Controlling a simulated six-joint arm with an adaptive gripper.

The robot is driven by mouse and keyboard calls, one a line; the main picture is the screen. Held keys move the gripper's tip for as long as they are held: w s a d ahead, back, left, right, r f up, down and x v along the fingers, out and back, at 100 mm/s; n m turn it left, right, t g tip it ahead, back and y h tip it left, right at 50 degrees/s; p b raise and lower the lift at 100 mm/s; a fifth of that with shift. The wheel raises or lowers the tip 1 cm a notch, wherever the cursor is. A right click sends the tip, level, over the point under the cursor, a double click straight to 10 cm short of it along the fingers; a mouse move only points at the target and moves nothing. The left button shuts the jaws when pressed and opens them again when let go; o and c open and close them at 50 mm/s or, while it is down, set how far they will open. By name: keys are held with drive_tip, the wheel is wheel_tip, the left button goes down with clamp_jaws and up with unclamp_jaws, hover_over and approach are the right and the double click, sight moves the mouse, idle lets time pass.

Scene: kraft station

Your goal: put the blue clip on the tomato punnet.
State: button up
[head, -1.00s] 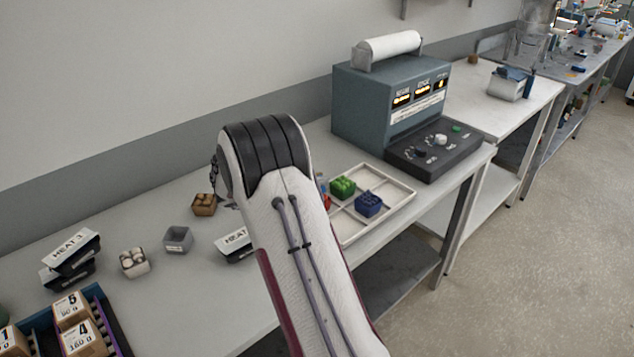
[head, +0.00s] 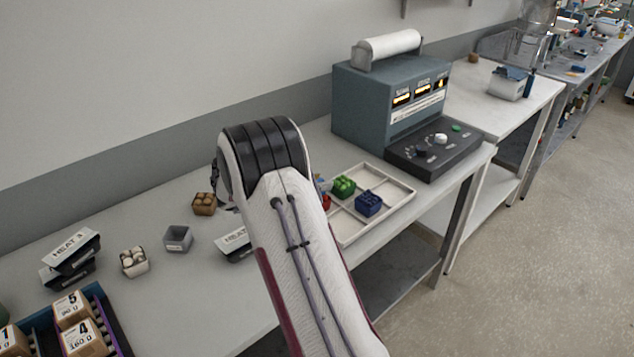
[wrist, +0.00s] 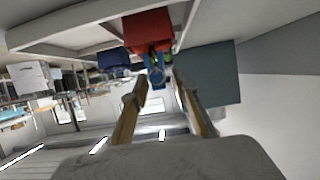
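The red tomato punnet (wrist: 148,28) is in the wrist view, just beyond my gripper; in the head view only a sliver of it (head: 326,202) shows beside my arm. The blue clip (wrist: 156,74) is at the punnet's edge in the wrist view, between and beyond the fingertips, and appears to touch the punnet. I cannot tell whether it is fastened. My gripper (wrist: 163,82) is open, its two fingers apart with gaps beside the clip. My arm hides the gripper in the head view.
The compartment tray (head: 349,241) also holds a green punnet (head: 343,187) and a dark blue punnet (head: 368,203). A sealing machine (head: 375,105) stands behind it. Small punnets (head: 178,239) and black HEAT trays (head: 70,247) are at left.

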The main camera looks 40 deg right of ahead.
drive_tip(key=shift+r, duration=0.2)
drive_tip(key=v, duration=1.2)
idle(0.6)
